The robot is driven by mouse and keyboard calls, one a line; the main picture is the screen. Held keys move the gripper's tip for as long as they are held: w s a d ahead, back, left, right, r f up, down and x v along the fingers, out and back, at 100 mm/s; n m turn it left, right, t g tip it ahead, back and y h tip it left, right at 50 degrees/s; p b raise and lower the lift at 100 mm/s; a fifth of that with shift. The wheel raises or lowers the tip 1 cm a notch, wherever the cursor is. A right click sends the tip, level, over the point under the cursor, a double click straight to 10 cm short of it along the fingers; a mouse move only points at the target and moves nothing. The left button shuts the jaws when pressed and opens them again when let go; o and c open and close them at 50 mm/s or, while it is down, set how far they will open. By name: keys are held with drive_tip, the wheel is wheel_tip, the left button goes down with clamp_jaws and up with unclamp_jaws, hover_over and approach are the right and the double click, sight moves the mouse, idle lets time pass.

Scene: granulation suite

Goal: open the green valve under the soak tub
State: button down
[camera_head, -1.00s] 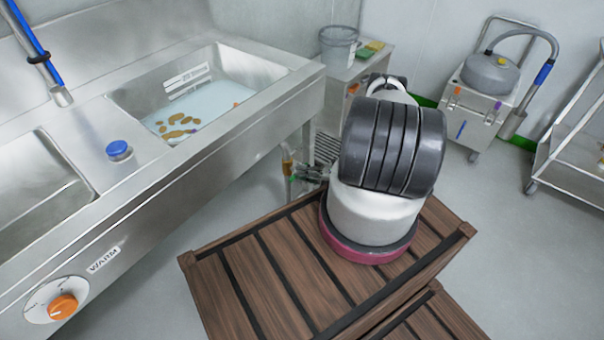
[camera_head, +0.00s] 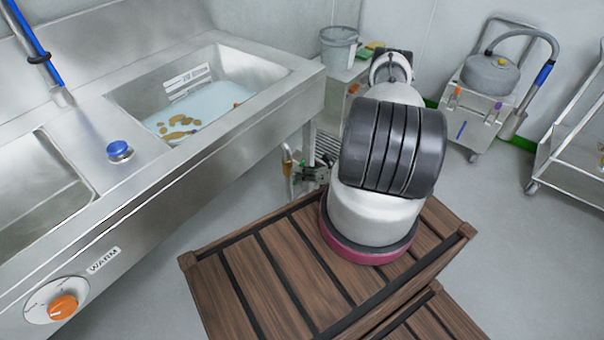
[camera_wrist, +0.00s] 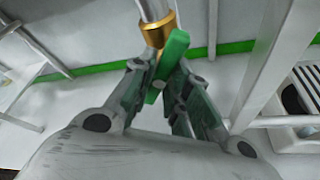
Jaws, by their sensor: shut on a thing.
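The soak tub (camera_head: 245,68) is a steel basin with water and several brown pieces in it, at the left in the head view. Below its right end, a thin pipe with a brass collar (camera_head: 287,160) comes down. In the wrist view the brass collar (camera_wrist: 157,28) is on a pale pipe, with the green valve handle (camera_wrist: 174,52) just beneath it, slanting to the pipe's line. My gripper (camera_wrist: 163,92) is shut on the green handle, one finger on each side. In the head view my gripper (camera_head: 312,178) is small and partly hidden by my arm.
A wooden slatted platform (camera_head: 240,275) is below my arm. A floor grate (camera_wrist: 300,92) lies right of the valve, beside white frame legs. A grey bucket (camera_head: 339,46) stands behind the tub. A wheeled cart (camera_head: 480,110) and a rack (camera_head: 570,150) stand at the right, with free floor before them.

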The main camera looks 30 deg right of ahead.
drive_tip(key=n+h, duration=0.1)
drive_tip(key=n, duration=0.1)
drive_tip(key=n+h, duration=0.2)
drive_tip(key=shift+s+a+t, duration=0.15)
drive_tip(key=shift+t, duration=0.15)
idle(0.5)
drive_tip(key=shift+n, duration=0.3)
drive_tip(key=c, duration=1.4)
unclamp_jaws()
drive_tip(key=v, duration=1.2)
drive_tip(key=shift+f, duration=0.1)
